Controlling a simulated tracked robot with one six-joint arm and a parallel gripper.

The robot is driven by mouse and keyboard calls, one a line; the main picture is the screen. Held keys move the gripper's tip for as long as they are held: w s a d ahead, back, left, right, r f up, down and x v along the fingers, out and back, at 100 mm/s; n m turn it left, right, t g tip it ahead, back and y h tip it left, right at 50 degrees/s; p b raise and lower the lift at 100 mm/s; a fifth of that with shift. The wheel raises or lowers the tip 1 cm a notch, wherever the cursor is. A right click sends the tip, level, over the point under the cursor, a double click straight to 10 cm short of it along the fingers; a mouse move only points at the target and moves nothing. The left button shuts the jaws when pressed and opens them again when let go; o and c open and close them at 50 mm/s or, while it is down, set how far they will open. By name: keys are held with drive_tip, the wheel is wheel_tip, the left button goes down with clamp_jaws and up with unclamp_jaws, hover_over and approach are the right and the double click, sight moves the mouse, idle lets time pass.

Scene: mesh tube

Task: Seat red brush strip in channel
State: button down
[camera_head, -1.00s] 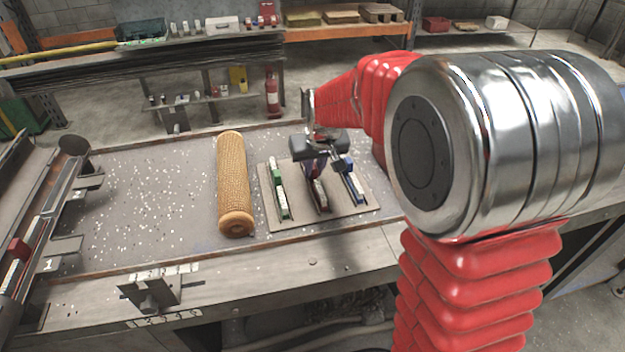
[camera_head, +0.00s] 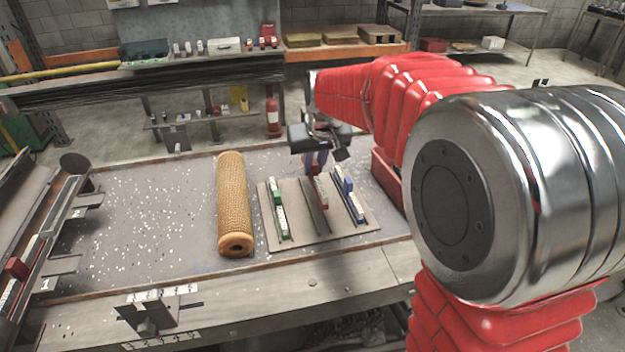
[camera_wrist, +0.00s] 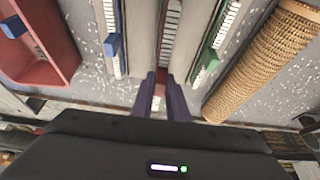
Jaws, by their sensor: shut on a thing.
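The red brush strip (camera_head: 321,188) has a red block and pale bristles. My gripper (camera_head: 316,156) is shut on its red block, and the strip appears raised above the board (camera_head: 292,230). In the wrist view the purple fingers (camera_wrist: 166,98) close around the red block (camera_wrist: 157,101); much of the strip is hidden. A dark, empty slot (camera_head: 312,212) shows in the board's middle. Long rails (camera_head: 42,240) stand at the left edge, with a red block (camera_head: 16,267) on them. I cannot tell which groove there is the channel.
A green strip (camera_head: 279,212) and a blue strip (camera_head: 347,193) flank the slot. A tan mesh tube (camera_head: 232,200) lies left of the board. A red bin (camera_head: 385,178) is at the right. The speckled tabletop (camera_head: 140,205) left of the tube is clear.

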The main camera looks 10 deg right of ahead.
drive_tip(key=shift+r, duration=1.25)
drive_tip(key=shift+s+f, duration=0.1)
